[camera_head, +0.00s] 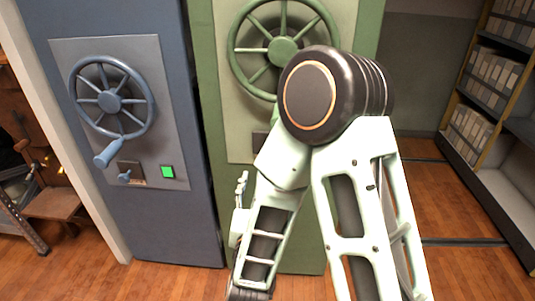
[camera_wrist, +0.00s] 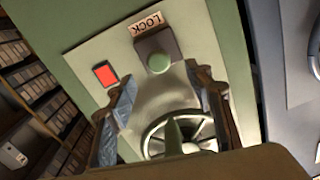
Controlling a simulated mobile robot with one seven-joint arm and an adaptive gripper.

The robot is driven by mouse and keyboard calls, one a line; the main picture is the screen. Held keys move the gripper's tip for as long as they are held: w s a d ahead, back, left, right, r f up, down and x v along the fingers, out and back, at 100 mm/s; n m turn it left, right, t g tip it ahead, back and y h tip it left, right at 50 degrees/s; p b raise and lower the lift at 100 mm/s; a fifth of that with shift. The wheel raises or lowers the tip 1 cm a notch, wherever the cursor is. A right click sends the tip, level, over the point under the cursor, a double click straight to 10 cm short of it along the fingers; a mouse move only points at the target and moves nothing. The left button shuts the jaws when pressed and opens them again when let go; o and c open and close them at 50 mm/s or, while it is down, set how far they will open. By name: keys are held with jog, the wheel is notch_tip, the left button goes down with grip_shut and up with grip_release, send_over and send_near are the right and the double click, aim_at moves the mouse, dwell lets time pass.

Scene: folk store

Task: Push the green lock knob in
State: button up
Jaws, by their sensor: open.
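The green lock knob (camera_wrist: 159,63) sticks out of a dark block (camera_wrist: 152,43) under a LOCK label (camera_wrist: 146,24) in the wrist view. It is on the pale panel of the green cabinet (camera_head: 205,60). My gripper (camera_wrist: 160,80) is open and empty. Its two fingers appear on either side of the knob in the picture, with the tips just below it. I cannot tell whether anything touches the knob. In the head view my arm hides the knob and most of the lock area.
A red light (camera_wrist: 105,74) is beside the lock. The green handwheel (camera_head: 282,50) is on the same panel. A blue cabinet with a blue wheel (camera_head: 110,101), a blue knob (camera_head: 124,176) and a green light (camera_head: 168,171) stands left. Shelves with boxes (camera_head: 495,75) stand right.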

jog(key=w, duration=0.3)
jog(key=w+b, duration=0.1)
jog(key=w, duration=0.6)
jog(key=shift+w+d+r+b, duration=0.15)
jog(key=shift+w+d+b, duration=0.1)
jog(key=shift+d+b, duration=0.15)
jog(key=shift+c, duration=0.3)
grip_shut()
